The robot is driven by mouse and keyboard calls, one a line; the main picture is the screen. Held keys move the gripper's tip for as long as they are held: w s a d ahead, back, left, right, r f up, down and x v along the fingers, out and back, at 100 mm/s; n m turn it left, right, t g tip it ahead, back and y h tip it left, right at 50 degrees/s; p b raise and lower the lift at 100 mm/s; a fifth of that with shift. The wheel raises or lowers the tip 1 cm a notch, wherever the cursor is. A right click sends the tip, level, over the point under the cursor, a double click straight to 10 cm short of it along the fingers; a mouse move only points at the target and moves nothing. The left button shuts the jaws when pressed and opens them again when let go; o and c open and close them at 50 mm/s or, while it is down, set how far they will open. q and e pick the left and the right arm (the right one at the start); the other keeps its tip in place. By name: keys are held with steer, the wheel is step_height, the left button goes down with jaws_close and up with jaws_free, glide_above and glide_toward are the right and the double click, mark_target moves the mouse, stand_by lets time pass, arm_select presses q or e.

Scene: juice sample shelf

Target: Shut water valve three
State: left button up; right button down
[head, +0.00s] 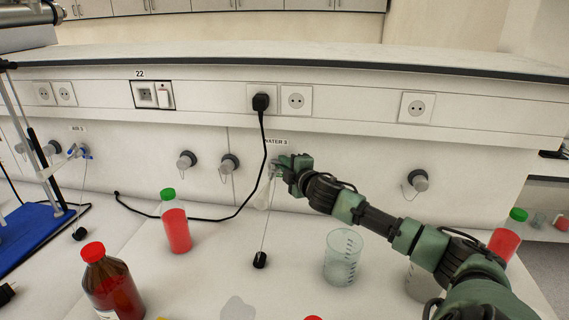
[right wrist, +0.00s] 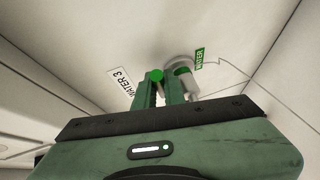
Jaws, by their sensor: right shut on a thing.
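The WATER 3 label (head: 275,142) is on the white wall panel under the bench ledge, and it also shows in the right wrist view (right wrist: 121,85). My right gripper (head: 278,170) is at the wall just below this label. In the right wrist view its two fingers (right wrist: 165,88) are shut on the green-marked handle (right wrist: 157,76) of water valve three. The pale valve body (right wrist: 181,67) shows beside the fingers, with a green WATER tag near it. In the head view my gripper mostly hides the valve. My left gripper is not in view.
A red-filled bottle with a green cap (head: 175,222), a brown bottle with a red cap (head: 108,283) and a glass beaker (head: 342,258) stand on the worktop below. A black cable (head: 262,150) hangs left of my gripper. Other wall fittings (head: 229,163) are nearby.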

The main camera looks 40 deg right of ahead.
steer(key=n+y, duration=0.1)
steer(key=y+p, duration=0.1)
steer(key=shift+w+d+n+y, duration=0.1)
steer(key=shift+d+n+y, duration=0.2)
steer(key=shift+n, duration=0.1)
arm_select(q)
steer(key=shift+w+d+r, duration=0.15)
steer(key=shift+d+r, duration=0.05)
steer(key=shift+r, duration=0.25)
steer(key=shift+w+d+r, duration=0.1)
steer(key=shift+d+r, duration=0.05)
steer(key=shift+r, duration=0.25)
arm_select(e)
steer(key=shift+f+t+y, duration=0.1)
steer(key=shift+t+y, duration=0.2)
steer(key=shift+w+a, duration=0.1)
steer(key=c, duration=1.8)
jaws_free()
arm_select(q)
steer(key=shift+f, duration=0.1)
